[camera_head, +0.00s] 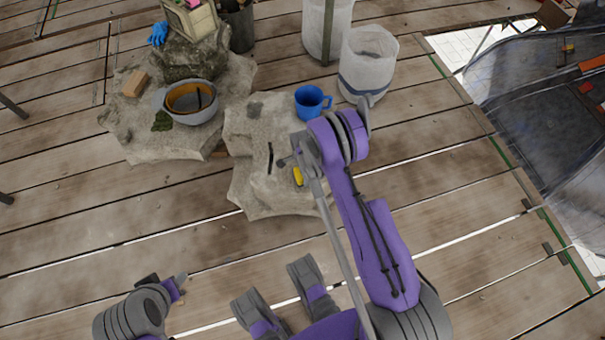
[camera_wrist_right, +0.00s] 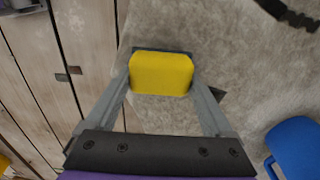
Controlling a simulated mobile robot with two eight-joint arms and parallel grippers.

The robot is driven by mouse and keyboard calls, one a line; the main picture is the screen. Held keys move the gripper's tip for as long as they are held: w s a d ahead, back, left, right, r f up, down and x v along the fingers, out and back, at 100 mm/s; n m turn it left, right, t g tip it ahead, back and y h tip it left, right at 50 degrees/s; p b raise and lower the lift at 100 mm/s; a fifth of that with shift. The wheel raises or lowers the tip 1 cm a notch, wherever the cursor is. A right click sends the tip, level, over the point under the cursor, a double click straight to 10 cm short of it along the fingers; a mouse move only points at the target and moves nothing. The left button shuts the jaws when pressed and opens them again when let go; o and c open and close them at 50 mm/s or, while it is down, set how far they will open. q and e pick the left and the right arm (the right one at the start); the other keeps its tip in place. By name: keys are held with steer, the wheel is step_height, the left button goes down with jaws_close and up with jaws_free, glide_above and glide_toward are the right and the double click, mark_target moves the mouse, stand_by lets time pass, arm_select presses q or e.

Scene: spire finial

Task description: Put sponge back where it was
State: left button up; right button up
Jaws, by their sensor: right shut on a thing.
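The yellow sponge (camera_wrist_right: 160,73) is between the two grey fingers of my right gripper (camera_wrist_right: 161,82) in the right wrist view, with the fingers pressed against its sides. A dark strip shows along its far edge. In the head view the sponge (camera_head: 298,176) shows as a small yellow patch beside my right arm, over the front stone slab (camera_head: 258,198). My right gripper is mostly hidden there by its own arm. I cannot tell whether the sponge touches the slab. My left gripper (camera_head: 174,288) is at the lower left, far from the slab, and its jaws are unclear.
White buckets (camera_head: 368,65) stand behind. The plank floor in front is clear.

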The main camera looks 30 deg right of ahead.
steer(key=shift+f, duration=0.3)
steer(key=shift+f, duration=0.1)
steer(key=o, duration=1.3)
